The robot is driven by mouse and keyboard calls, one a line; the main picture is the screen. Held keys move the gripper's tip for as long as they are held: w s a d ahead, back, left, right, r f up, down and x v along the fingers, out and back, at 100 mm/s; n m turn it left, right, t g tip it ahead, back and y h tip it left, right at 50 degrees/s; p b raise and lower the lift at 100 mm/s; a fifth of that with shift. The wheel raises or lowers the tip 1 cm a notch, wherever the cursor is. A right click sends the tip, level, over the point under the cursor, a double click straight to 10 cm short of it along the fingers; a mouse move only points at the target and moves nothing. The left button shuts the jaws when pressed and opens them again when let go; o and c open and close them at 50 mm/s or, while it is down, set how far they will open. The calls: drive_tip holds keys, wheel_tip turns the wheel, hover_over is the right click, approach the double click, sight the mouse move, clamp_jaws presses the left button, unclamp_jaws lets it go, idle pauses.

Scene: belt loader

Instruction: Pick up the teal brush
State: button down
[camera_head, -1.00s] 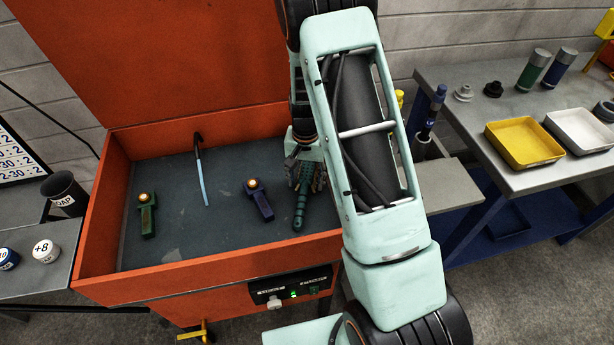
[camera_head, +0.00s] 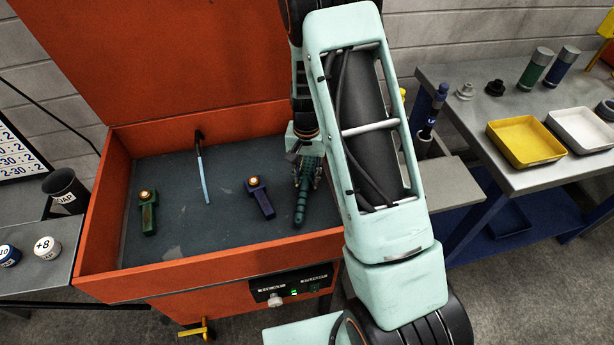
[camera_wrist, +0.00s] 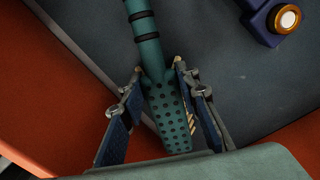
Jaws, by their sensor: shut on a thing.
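The teal brush (camera_head: 300,208) is in the right part of the orange basin, its dark-banded handle pointing toward the front wall in the head view. In the head view my gripper (camera_head: 308,170) is low in the basin, partly hidden by my arm. Whether the brush touches the floor, I cannot tell.
The orange basin (camera_head: 100,215) has raised walls around it. On its grey floor are a blue block-like tool (camera_head: 262,200), a green one (camera_head: 149,215) and a light-blue-tipped hose (camera_head: 204,180). A bench (camera_head: 450,90) with yellow and white trays stands at right.

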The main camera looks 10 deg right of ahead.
sight(307, 174)
wheel_tip(307, 174, up, 17)
idle(0.4)
